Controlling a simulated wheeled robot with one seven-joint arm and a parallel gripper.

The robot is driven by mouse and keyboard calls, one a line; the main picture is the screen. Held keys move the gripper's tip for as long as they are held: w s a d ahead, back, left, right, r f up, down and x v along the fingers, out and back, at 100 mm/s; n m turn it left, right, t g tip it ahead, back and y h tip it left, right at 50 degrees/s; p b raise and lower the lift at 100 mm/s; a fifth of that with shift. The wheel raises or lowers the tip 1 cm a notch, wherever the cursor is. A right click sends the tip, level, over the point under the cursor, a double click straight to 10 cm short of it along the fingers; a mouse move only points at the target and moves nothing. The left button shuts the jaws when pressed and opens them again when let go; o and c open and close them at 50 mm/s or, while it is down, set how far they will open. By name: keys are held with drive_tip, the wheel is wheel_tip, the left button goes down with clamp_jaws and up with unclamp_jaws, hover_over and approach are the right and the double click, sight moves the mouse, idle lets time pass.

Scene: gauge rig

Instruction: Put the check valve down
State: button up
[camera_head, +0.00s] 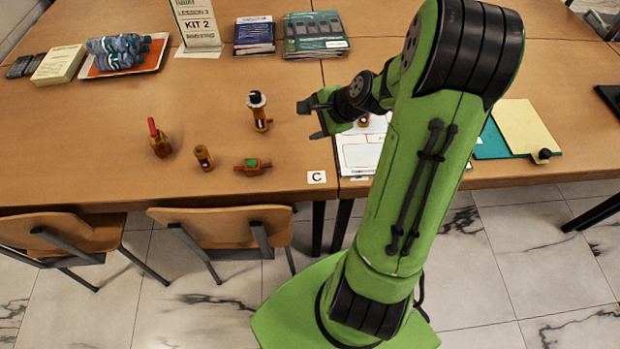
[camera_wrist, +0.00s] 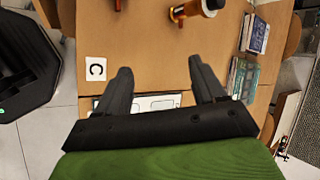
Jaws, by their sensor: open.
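My gripper (camera_head: 312,119) is open, above the table beside the white board; in the wrist view its fingers (camera_wrist: 158,70) are spread with only bare table between them. Several brass fittings stand or lie left of it, and I cannot tell for sure which is the check valve. Another brass part (camera_head: 363,120) shows on the board, mostly hidden by my arm.
A red-handled valve (camera_head: 158,139) and a black-topped fitting (camera_head: 259,111) stand on the table (camera_head: 90,180). The white board (camera_head: 358,155) lies beneath my arm. Chairs (camera_head: 228,230) stand in front.

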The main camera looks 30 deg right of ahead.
drive_tip(key=s+a+r+n+g+h, duration=0.2)
drive_tip(key=s+a+r+n, duration=0.75)
drive_tip(key=a+n, duration=0.25)
drive_tip(key=s+a+r+n, duration=0.1)
drive_tip(key=s+n, duration=0.2)
drive_tip(key=s, duration=0.3)
drive_tip(key=s+a+r+n, duration=0.2)
drive_tip(key=s+n, duration=0.2)
drive_tip(key=s, duration=0.1)
drive_tip(key=shift+s+r, duration=0.3)
drive_tip(key=shift+s, duration=0.1)
drive_tip(key=shift+a, duration=0.1)
